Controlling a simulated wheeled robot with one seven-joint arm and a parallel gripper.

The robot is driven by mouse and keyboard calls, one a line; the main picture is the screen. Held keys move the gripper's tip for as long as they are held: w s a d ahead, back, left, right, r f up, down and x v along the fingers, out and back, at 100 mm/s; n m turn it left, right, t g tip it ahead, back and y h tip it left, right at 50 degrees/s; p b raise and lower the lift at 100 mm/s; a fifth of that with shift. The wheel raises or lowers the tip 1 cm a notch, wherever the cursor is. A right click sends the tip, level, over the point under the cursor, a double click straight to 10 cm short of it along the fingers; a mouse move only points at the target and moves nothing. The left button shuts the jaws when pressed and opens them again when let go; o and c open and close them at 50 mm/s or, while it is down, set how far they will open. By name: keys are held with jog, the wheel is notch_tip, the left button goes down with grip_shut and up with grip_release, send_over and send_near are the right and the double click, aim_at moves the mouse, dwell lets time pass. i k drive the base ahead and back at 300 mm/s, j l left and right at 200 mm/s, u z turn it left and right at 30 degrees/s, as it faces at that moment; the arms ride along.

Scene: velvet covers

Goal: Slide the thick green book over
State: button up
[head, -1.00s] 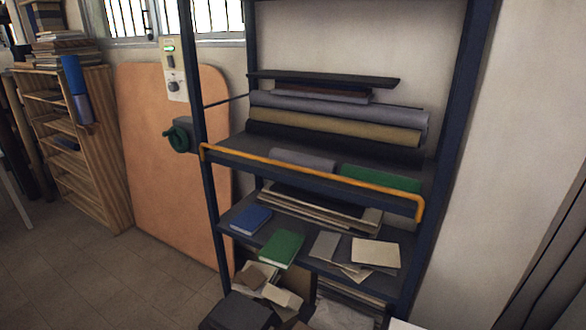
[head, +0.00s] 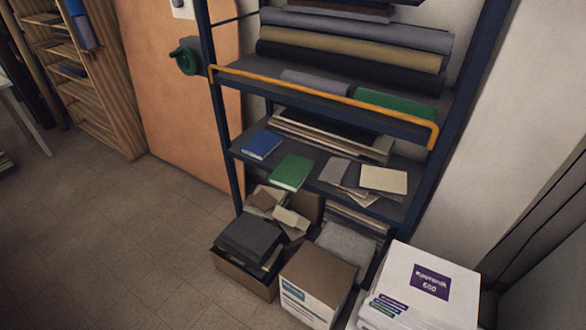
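A thick green book (head: 291,172) lies flat on the lower shelf (head: 312,183) of the dark blue rack in the head view. Its near end is at the shelf's front edge and seems to stick out a little. A blue book (head: 261,145) lies to its left, with a gap between them. My gripper is not in view.
Loose cards and sheets (head: 383,180) lie right of the green book. An orange rail (head: 325,95) crosses the front of the shelf above. Boxes (head: 318,280) and a white carton (head: 421,285) stand on the floor below. The floor (head: 130,230) at left is clear.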

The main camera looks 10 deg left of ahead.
aim_at(292, 173)
jog(key=i+j+u, duration=0.15)
jog(key=i+j, duration=0.5)
jog(key=i+j+u, duration=0.15)
jog(key=i+j, duration=0.45)
jog(key=i+j+u, duration=0.15)
jog(key=i+j, duration=0.4)
jog(key=i, duration=0.2)
